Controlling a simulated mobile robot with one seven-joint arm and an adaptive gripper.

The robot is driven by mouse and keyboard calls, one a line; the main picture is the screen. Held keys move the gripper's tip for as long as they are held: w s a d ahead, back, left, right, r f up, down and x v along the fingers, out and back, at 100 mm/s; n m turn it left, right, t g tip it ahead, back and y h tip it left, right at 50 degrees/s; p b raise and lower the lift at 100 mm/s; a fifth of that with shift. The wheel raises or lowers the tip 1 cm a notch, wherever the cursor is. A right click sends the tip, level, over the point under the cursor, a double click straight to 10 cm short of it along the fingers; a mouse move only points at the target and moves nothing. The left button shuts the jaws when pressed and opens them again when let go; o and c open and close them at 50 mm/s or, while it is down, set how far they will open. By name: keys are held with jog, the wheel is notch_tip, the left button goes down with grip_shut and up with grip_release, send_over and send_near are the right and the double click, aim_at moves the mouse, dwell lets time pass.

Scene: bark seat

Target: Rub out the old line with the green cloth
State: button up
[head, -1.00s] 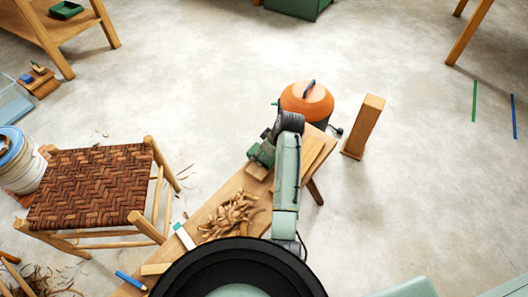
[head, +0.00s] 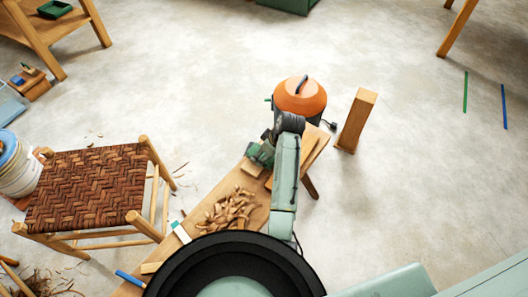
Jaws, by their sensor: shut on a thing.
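My gripper (head: 258,151) is over the wooden bench (head: 228,184), at its far end beside the orange-lidded drum. It is shut on a small dark green bundle (head: 266,153), which looks like the green cloth; my arm hides part of it. A small pale wooden block (head: 252,167) shows just below the gripper; I cannot tell whether they touch. On the floor at the far right are a green line (head: 465,92) and a blue line (head: 504,106), well apart from my gripper. The frames do not show which is the old line.
The orange-lidded drum (head: 300,97) and an upright wooden block (head: 356,120) stand beyond the bench. Wood shavings (head: 228,211) and a blue marker (head: 130,278) lie on the bench. A woven seat (head: 87,187) stands left. A pale green surface (head: 390,283) is at lower right. Central floor is clear.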

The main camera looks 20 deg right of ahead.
jog(key=shift+w+a, duration=0.75)
jog(key=shift+w, duration=0.25)
jog(key=shift+s+d+p, duration=0.75)
jog(key=shift+s+d, duration=0.15)
jog(key=shift+s, duration=0.3)
jog(key=shift+w+a+f, duration=0.1)
jog(key=shift+w+a, duration=0.85)
jog(key=shift+w, duration=0.25)
notch_tip(320, 180, up, 6)
jog(key=p, duration=0.5)
jog(key=shift+p, duration=0.3)
